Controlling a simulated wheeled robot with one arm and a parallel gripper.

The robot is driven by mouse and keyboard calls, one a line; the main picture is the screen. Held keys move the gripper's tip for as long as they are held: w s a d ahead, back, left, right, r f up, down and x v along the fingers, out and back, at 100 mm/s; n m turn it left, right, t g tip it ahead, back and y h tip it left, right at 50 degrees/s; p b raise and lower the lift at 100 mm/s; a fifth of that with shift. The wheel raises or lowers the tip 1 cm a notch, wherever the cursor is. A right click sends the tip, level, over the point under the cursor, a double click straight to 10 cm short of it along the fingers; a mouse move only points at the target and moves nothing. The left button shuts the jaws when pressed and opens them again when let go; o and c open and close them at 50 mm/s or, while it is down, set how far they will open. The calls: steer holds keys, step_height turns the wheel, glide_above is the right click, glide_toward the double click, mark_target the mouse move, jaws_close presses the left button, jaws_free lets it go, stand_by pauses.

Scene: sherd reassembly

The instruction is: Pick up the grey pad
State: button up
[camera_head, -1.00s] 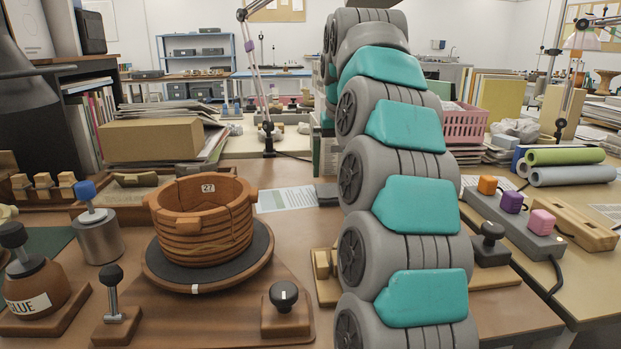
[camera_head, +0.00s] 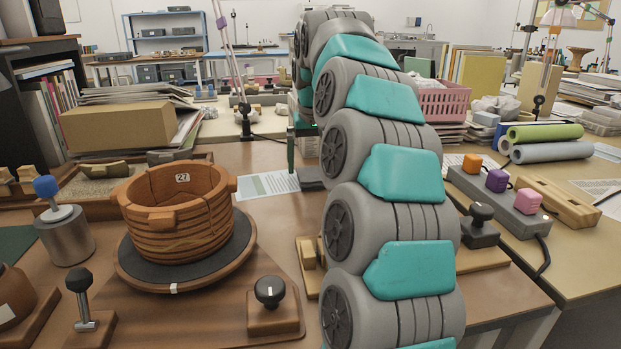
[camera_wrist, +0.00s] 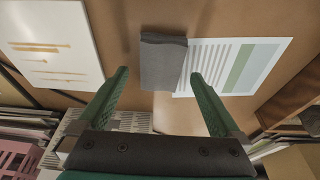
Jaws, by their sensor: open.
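The grey pad (camera_wrist: 163,62) is a dark grey block lying on the brown bench top in the wrist view. It lies between and beyond my two green fingertips, against the left edge of a printed sheet (camera_wrist: 232,62). In the head view the pad (camera_head: 311,179) shows as a small dark shape at the right end of the same sheet, partly hidden by my arm. My gripper (camera_wrist: 158,74) is open and empty, with a finger on each side of the pad in the picture. I cannot tell its height above the pad.
A terracotta pot (camera_head: 178,215) stands on a round turntable at left. A power strip (camera_head: 498,200) with coloured plugs, a black-knobbed clamp (camera_head: 480,225) and a pink basket (camera_head: 445,101) are at right. The wrist view shows a white card (camera_wrist: 52,45) left of the pad.

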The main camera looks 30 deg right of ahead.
mark_target(311, 174)
steer(key=shift+x, duration=1.25)
steer(key=shift+f, duration=0.15)
steer(key=c, duration=1.4)
steer(key=shift+r, duration=0.2)
step_height(311, 174, up, 8)
steer(key=p, duration=0.5)
steer(key=shift+w+r+p, duration=0.1)
steer(key=shift+r+p, duration=0.05)
steer(key=shift+p, duration=0.2)
steer(key=shift+r, duration=0.85)
